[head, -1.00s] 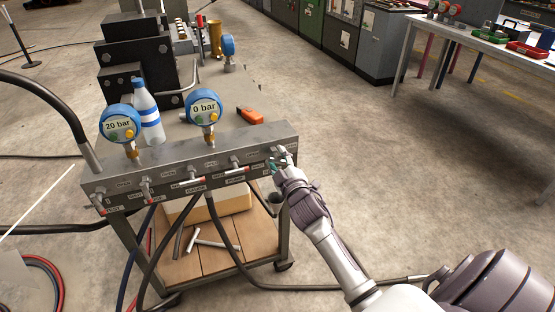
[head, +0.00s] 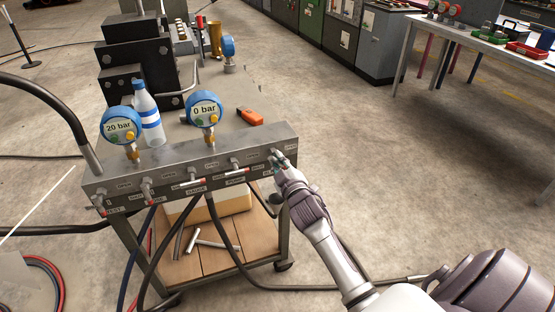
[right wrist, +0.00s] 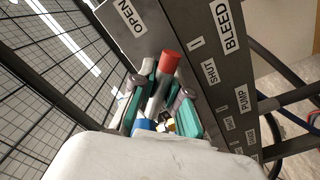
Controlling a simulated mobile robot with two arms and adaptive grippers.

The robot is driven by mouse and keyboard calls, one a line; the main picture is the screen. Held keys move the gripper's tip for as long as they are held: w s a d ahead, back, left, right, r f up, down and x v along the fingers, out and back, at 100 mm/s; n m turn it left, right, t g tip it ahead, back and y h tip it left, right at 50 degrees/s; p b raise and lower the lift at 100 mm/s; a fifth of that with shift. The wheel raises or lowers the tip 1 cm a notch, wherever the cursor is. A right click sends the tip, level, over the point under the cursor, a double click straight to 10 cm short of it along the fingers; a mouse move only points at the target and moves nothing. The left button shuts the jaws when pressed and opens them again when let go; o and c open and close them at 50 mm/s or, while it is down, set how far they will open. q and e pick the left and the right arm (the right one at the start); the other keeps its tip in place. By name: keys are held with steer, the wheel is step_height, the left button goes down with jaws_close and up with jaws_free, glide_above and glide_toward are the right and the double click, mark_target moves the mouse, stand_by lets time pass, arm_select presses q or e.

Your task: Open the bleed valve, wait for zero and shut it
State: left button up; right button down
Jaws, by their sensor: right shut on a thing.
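The steel manifold (head: 210,160) runs along the front of the cart, with several small valve levers. My right gripper (head: 280,162) is at its right end, and in the right wrist view the gripper (right wrist: 160,92) is shut on the bleed valve lever, which has a red tip (right wrist: 170,63). Teal pads lie on both sides of the lever. The OPEN label (right wrist: 130,17), the SHUT label (right wrist: 209,72) and the BLEED label (right wrist: 229,26) are beside it. The left gauge (head: 121,125) reads 20 bar. The right gauge (head: 205,108) reads 0 bar. My left gripper is out of view.
A bottle (head: 147,117) and an orange-and-black tool (head: 249,117) stand or lie on the cart top behind the manifold. Black hoses hang below it. A side table (head: 470,38) is at the upper right. The floor right of the cart is mostly open.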

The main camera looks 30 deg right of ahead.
steer(key=m+p, duration=0.2)
steer(key=m, duration=0.3)
steer(key=shift+r, duration=0.1)
steer(key=m+p, duration=0.2)
steer(key=m, duration=0.3)
steer(key=shift+m+p, duration=0.3)
stand_by(0.3)
steer(key=c, duration=1.1)
jaws_free()
steer(key=shift+o, duration=0.2)
